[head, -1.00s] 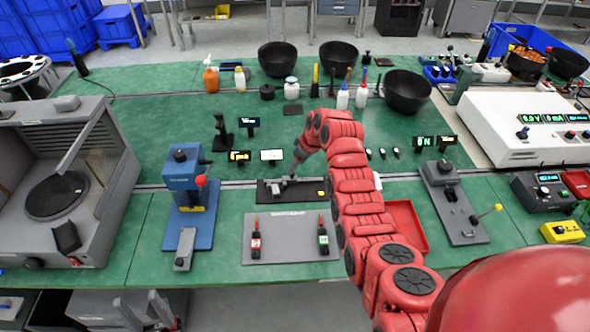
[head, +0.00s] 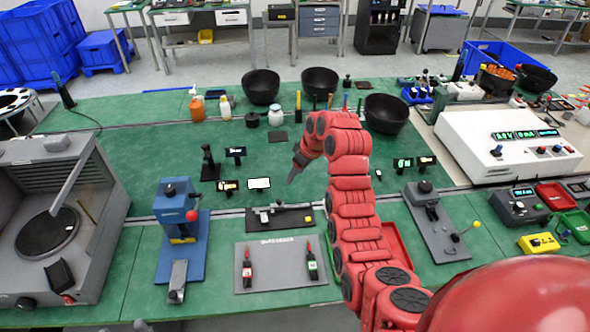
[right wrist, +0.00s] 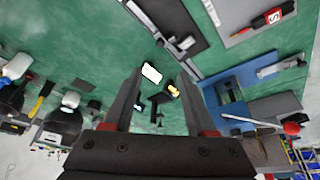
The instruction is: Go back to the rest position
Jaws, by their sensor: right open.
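My right arm (head: 348,190) is red and reaches over the bench's right of centre. My right gripper (head: 297,170) is raised above the green bench top, behind the black fixture plate (head: 282,219). In the right wrist view its two fingers (right wrist: 160,90) are spread, with nothing held between them. A small white-screened display (right wrist: 151,73) shows below, beyond the fingers. My left gripper is not in the head view.
A grey mat (head: 281,265) holds two probes. Black bowls (head: 386,113) and bottles stand at the back. A white power supply (head: 505,140) is at right.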

